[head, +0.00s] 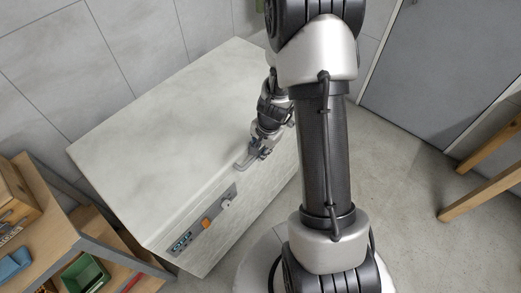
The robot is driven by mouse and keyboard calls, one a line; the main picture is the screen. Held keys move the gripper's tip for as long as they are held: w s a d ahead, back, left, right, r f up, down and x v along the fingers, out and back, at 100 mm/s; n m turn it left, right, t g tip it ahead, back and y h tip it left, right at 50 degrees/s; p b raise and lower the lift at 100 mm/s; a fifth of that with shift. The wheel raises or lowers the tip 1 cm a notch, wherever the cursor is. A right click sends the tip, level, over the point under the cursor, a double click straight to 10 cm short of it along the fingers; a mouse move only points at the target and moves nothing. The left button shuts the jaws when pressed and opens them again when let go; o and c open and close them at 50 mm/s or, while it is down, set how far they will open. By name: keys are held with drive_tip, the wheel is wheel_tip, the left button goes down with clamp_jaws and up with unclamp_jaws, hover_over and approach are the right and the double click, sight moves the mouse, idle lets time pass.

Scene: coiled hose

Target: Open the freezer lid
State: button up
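The freezer (225,207) is a pale, marbled chest against the tiled wall in the head view. Its broad lid (160,125) lies flat and looks closed. A small grey handle (241,165) sits at the lid's front edge. My gripper (252,155) is at this handle, at the front edge of the lid. It looks very close to or touching the handle, but its fingers are small and I cannot tell if they are shut on it. My arm hides the right part of the freezer.
A control panel (202,222) with an orange switch and a knob is on the freezer's front. A wooden shelf (48,232) with bins stands at the left. A grey door (440,70) is at the back right, and wooden legs (487,150) stand at the right. The floor (400,190) between is clear.

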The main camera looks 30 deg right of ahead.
clamp_jaws()
idle(0.4)
